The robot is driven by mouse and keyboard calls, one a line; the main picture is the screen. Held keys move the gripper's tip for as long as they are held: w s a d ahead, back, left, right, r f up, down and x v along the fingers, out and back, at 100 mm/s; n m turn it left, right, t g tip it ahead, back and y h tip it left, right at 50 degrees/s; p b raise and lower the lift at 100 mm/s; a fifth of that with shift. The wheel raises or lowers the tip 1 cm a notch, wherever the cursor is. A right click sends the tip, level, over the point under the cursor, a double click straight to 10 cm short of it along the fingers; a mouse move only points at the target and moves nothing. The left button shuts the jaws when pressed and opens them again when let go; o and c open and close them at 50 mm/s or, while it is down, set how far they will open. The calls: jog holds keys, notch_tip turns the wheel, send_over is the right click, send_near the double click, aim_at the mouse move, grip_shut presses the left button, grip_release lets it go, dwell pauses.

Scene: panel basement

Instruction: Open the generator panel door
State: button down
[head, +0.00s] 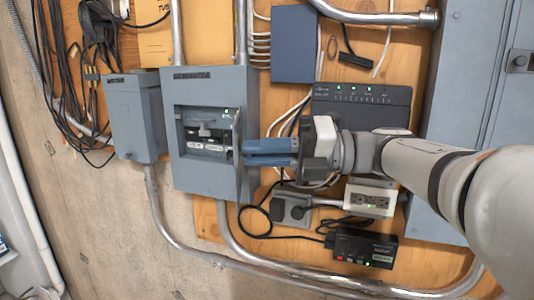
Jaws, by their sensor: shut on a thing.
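The generator panel (207,176) is a grey box on the plywood board, left of centre in the head view. Its small door (237,135) stands swung out at the right side of the opening, seen nearly edge-on. Inside the opening, a breaker switch (205,130) and dark breakers with white labels show. My gripper (247,152) reaches in from the right with blue fingers, shut at the door's edge. The exact contact on the door is partly hidden by the fingers.
A black router (362,100), an outlet box (370,198) and a black power unit (362,248) lie close around my arm. Metal conduit (190,252) runs below. A large grey cabinet (480,80) stands right.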

jog(key=shift+a+r, duration=0.1)
jog(key=shift+r, duration=0.05)
jog(key=c, duration=1.4)
grip_release()
jog(key=shift+a, duration=0.1)
jog(key=d+b, duration=0.1)
jog(key=d, duration=0.6)
jog(key=shift+w+d+b, duration=0.25)
jog(key=shift+d+b, duration=0.15)
jog(key=shift+s, duration=0.1)
